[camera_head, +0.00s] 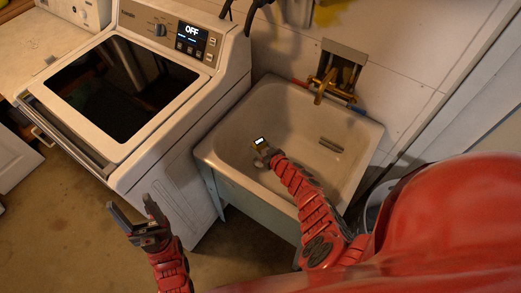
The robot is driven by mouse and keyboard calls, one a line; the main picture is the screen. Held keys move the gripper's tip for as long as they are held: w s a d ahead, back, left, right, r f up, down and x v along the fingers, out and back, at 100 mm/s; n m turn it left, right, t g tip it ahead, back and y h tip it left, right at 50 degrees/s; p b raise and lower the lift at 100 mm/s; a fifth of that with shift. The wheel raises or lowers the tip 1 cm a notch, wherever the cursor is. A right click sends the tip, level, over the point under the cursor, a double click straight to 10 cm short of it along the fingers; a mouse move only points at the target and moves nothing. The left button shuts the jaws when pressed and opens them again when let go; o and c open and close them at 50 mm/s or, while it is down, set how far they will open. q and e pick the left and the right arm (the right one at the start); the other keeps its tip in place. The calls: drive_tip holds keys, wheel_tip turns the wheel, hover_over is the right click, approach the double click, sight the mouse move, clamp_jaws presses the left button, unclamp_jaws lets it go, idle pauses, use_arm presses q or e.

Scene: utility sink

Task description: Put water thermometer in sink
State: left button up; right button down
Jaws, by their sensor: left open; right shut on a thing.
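The utility sink (232,135) is a pale basin against the wall in the middle of the head view. My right arm reaches over its front rim. I cannot tell whether the thermometer touches the basin floor. My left gripper (137,215) is open and empty, in front of the washer and left of the sink.
A white washer (165,160) with a dark lid and a display reading OFF stands left of the sink. A brass faucet (325,88) is mounted above the sink's back edge. A slotted grey piece (331,145) shows inside the basin. Floor at the lower left is clear.

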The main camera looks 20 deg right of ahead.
drive_tip(key=shift+f, duration=0.35)
drive_tip(key=shift+w, duration=0.1)
drive_tip(key=shift+f, duration=0.2)
drive_tip(key=shift+f+b, duration=0.4)
drive_tip(key=shift+b, duration=0.1)
drive_tip(key=shift+c, duration=0.4)
unclamp_jaws()
